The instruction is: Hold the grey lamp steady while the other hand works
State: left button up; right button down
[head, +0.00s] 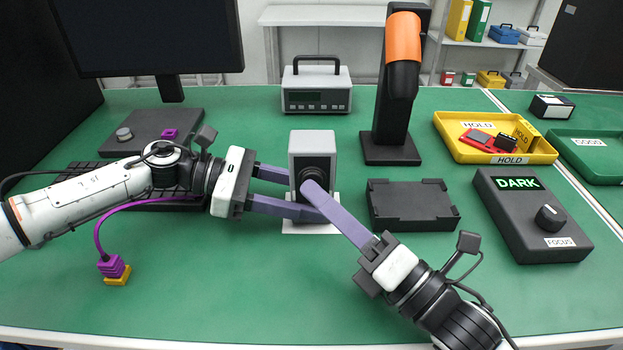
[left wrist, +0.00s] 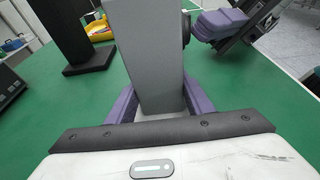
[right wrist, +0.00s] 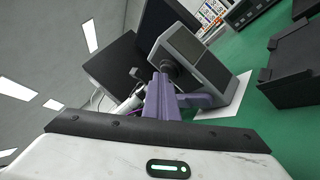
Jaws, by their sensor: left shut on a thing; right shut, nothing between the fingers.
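The grey lamp (head: 312,143), a grey box with a round black part on its front, stands upright on a white patch on the green table. My left gripper (head: 303,194) is shut on the lamp low down, one finger on each side; the left wrist view shows the grey body (left wrist: 158,60) between the purple fingers. My right gripper (head: 313,188) is shut and empty, its fingertips at the round black part. In the right wrist view its closed fingers point at the lamp (right wrist: 213,82); whether they touch it I cannot tell.
Right of the lamp lie a black tray (head: 412,210) and a control box reading DARK (head: 530,222). Behind are a black stand with an orange top (head: 403,40), a grey instrument (head: 316,77) and a yellow HOLD tray (head: 452,142). A purple connector (head: 113,266) lies front left.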

pick_arm(q)
jog(key=shift+s+d, duration=0.1)
jog(key=shift+s, duration=0.05)
pick_arm(e)
jog(key=shift+w, duration=0.25)
jog(key=shift+s, duration=0.1)
jog(key=shift+s+f, duration=0.1)
jog(key=shift+s, duration=3.3)
pick_arm(q)
jog(key=o, duration=0.9)
